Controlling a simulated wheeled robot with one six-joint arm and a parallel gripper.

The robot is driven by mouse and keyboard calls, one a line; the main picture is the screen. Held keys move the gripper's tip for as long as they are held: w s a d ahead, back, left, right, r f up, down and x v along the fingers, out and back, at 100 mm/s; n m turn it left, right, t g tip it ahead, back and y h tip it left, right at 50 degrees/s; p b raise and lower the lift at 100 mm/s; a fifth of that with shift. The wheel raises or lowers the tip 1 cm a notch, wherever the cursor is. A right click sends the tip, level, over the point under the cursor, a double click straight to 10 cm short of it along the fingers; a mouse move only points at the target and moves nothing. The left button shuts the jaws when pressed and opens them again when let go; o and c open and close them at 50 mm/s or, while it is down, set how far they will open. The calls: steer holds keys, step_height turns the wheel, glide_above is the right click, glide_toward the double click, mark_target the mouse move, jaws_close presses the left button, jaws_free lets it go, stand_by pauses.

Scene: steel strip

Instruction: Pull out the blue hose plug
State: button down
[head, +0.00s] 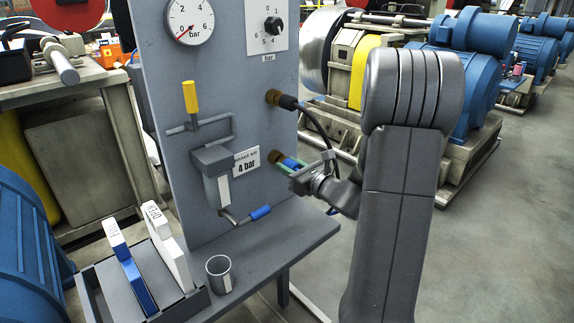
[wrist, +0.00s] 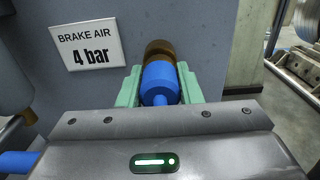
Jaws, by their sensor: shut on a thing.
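The blue hose plug (wrist: 160,82) sits in a brass socket (wrist: 159,48) on the grey panel, right of the "BRAKE AIR 4 bar" label. My gripper (wrist: 159,88) has its green fingers on both sides of the plug and is shut on it. In the head view, my gripper (head: 287,167) reaches the panel from the right, with the blue plug (head: 290,163) partly hidden between the fingers. The plug appears in line with the brass socket (head: 275,156); how deep it sits cannot be told.
Above is another brass socket (head: 272,97) with a black plug and a dark hose (head: 318,126) hanging close to my gripper.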

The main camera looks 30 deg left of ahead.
steer(key=shift+v, duration=2.55)
steer(key=shift+d, duration=0.1)
steer(key=v, duration=0.8)
steer(key=shift+s+d, duration=0.2)
steer(key=shift+d, duration=0.15)
steer(key=shift+f, duration=0.15)
steer(key=b, duration=1.1)
glide_above(299, 236)
step_height(299, 236, down, 12)
steer(key=shift+w+r, duration=0.1)
steer(key=shift+r, duration=0.1)
steer(key=shift+f+b, duration=0.8)
steer(key=shift+f, duration=0.15)
steer(key=shift+f+b, duration=1.5)
steer(key=shift+f, duration=0.3)
